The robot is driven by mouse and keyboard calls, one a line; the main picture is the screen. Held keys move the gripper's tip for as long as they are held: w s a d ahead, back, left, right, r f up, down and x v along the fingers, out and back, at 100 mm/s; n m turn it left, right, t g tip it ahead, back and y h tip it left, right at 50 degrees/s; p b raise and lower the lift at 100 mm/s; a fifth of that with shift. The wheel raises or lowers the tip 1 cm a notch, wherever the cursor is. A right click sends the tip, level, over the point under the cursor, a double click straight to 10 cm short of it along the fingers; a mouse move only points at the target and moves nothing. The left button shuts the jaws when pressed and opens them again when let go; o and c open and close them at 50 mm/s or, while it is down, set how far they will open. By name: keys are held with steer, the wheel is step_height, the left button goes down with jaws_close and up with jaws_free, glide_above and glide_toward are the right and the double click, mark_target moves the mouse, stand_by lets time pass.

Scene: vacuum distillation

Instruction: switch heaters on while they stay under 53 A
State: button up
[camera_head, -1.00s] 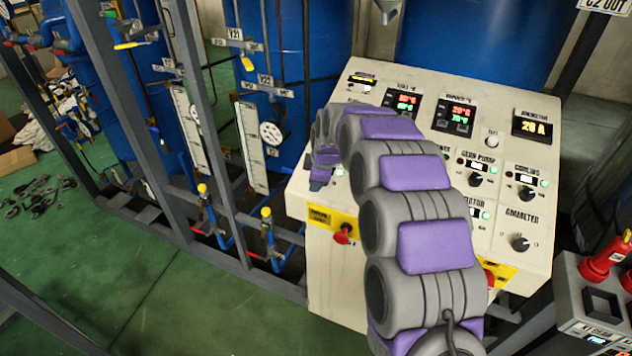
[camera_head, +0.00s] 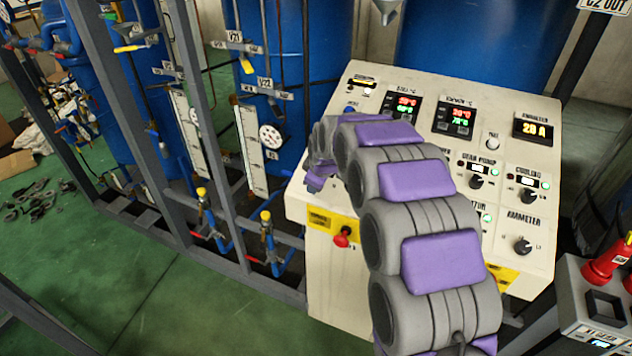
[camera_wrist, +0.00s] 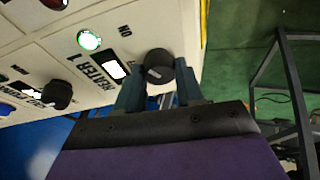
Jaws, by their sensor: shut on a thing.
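The sloped cream control panel (camera_head: 350,95) stands right of centre in the head view. Its ammeter display (camera_head: 532,129) is lit orange with a figure in the twenties of amps; the second digit is unclear. In the wrist view, my gripper (camera_wrist: 160,88) is shut on a black knob (camera_wrist: 158,64) beside the "HEATER 1" label (camera_wrist: 90,72). A green lamp (camera_wrist: 89,40) glows near this label and the "ON" mark. In the head view, my arm hides my fingertips and the left part of the panel, including this knob.
Another black knob (camera_wrist: 57,95) sits left of my gripper in the wrist view. The panel also carries a gear pump knob (camera_head: 476,181), a cooling knob (camera_head: 528,196) and an ammeter knob (camera_head: 522,245). Blue tanks stand behind.

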steer(key=o, duration=1)
steer(key=v, duration=1.7)
steer(key=shift+r, duration=0.15)
steer(key=s+d+f+m+g+b, duration=0.2)
steer(key=s+d+f+m+b, duration=0.1)
steer(key=s, duration=1.1)
steer(key=s+d+f+m+g+h+b, duration=0.1)
steer(key=s+d+f+m, duration=0.5)
steer(key=s, duration=0.8)
steer(key=s+d+f+m+g+h+b, duration=0.1)
steer(key=s+d+f+m+g+b, duration=0.3)
steer(key=s, duration=1)
steer(key=shift+s+d+f+m+b, duration=0.2)
steer(key=shift+d+f, duration=0.6)
steer(key=shift+f, duration=0.3)
steer(key=shift+s+d+f+m+b, duration=0.1)
steer(key=shift+s+d+f+m, duration=0.1)
steer(key=shift+d+f, duration=0.75)
steer(key=shift+w+a+f, duration=0.1)
steer(key=shift+a+f, duration=0.05)
steer(key=shift+a, duration=0.05)
